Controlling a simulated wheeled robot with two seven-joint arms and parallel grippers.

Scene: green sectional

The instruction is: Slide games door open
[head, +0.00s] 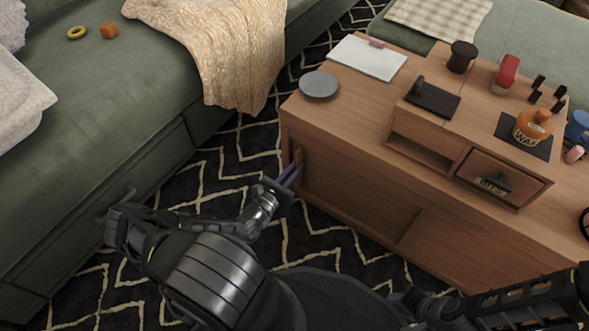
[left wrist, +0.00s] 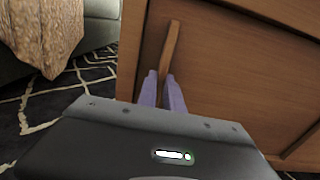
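The wooden cabinet (head: 345,125) has a sliding door (head: 345,200) low on its front. An upright wooden handle (head: 298,160) stands near the door's left end; it also shows in the left wrist view (left wrist: 171,45). My left gripper (head: 292,174) is at this handle. In the left wrist view its purple fingers (left wrist: 162,82) sit close together, one on each side of the handle's lower end, and appear shut on it. No games label is visible. My right gripper (head: 405,296) is low in the head view, in front of the cabinet, its fingers unclear.
A green sofa (head: 150,110) with a beige blanket (head: 225,45) stands left. A patterned rug (head: 215,180) covers the floor between.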

